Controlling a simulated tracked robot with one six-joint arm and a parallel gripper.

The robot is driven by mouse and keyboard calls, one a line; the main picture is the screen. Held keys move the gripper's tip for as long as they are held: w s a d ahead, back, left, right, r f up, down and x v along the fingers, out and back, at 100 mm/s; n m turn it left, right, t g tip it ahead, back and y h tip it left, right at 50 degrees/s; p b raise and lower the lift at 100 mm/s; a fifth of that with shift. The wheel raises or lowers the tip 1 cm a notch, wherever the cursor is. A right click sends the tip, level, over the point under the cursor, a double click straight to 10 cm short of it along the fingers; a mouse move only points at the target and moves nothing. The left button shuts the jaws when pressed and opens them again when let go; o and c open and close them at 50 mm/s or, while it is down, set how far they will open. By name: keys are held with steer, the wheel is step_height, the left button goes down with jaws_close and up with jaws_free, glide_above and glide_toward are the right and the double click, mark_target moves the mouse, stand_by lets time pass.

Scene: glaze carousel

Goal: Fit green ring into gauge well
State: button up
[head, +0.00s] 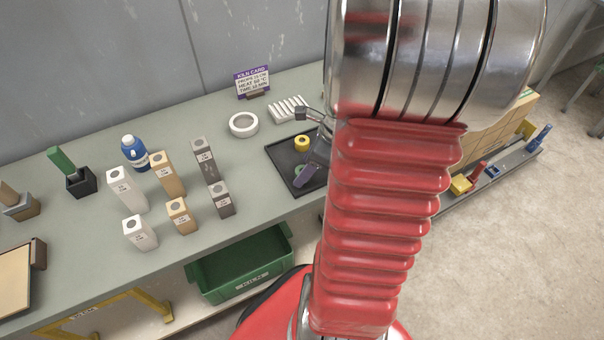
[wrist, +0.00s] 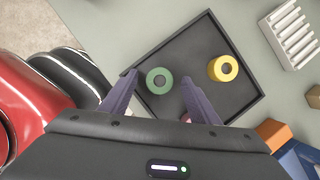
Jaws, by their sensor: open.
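The green ring (wrist: 160,80) lies in a black tray (wrist: 178,40), with a dark hole at its centre. In the wrist view my gripper (wrist: 159,78) is open, with its two purple fingers on either side of the ring and gaps on both sides. I cannot tell its exact height above the ring. In the head view my gripper (head: 308,165) is over the tray (head: 279,157), mostly hidden by my arm. Several upright blocks with round marks on top, such as a white one (head: 126,190), stand to the left. I cannot tell which thing is the gauge well.
A yellow ring (wrist: 223,68) lies in the same tray, right of the green one. A white ribbed rack (wrist: 291,33) and a white ring (head: 244,125) are near the tray. A blue bottle (head: 134,153) stands at the back; a green bin (head: 243,268) is below.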

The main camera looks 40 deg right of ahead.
steer(key=shift+f, duration=0.2)
steer(key=shift+c, duration=0.7)
steer(key=c, duration=1)
steer(key=shift+r, duration=0.1)
step_height(320, 180, up, 10)
steer(key=shift+f, duration=0.1)
steer(key=shift+s, duration=0.15)
stand_by(0.6)
